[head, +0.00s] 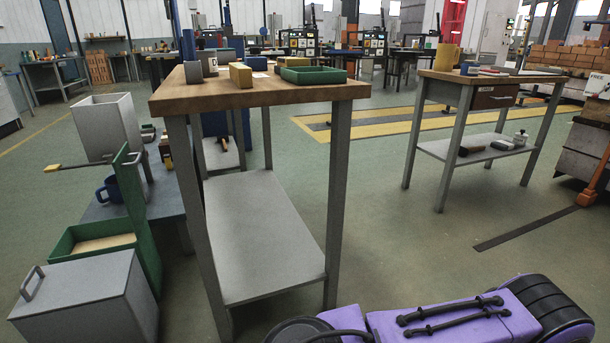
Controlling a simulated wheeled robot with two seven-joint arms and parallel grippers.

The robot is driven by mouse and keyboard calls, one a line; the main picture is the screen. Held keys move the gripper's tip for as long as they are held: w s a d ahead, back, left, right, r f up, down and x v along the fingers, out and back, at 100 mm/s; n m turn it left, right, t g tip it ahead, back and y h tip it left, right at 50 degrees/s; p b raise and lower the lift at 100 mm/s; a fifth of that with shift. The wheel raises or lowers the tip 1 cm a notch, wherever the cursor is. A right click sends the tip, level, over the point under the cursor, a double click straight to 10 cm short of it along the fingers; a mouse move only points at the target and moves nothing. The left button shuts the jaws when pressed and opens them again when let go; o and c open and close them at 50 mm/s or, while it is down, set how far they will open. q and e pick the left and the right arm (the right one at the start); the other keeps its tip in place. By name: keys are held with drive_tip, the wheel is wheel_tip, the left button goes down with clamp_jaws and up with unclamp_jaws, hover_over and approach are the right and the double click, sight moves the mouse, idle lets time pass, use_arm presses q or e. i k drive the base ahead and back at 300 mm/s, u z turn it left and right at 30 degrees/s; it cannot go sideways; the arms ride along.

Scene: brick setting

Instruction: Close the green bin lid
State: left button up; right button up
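The green bin (68,244) stands at the lower left, with its top open and a light tan surface showing inside. Its green lid (137,205) stands upright along the bin's right side, hinged open. A thin dark bar with a yellow tip (53,169) sticks out to the left from near the lid's top. The bin's lower part is hidden behind a grey box. Neither of my grippers shows in the head view.
A grey box with a handle (75,300) stands in front of the bin. A pale open container (105,125) and a blue mug (110,189) are behind it. A wood-topped table (200,97) stands close on the right. Open floor (385,235) lies beyond.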

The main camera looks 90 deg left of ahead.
sight(123, 165)
drive_tip(key=i, duration=0.25)
drive_tip(key=u, duration=4)
drive_tip(key=i, duration=0.75)
drive_tip(key=u, duration=0.05)
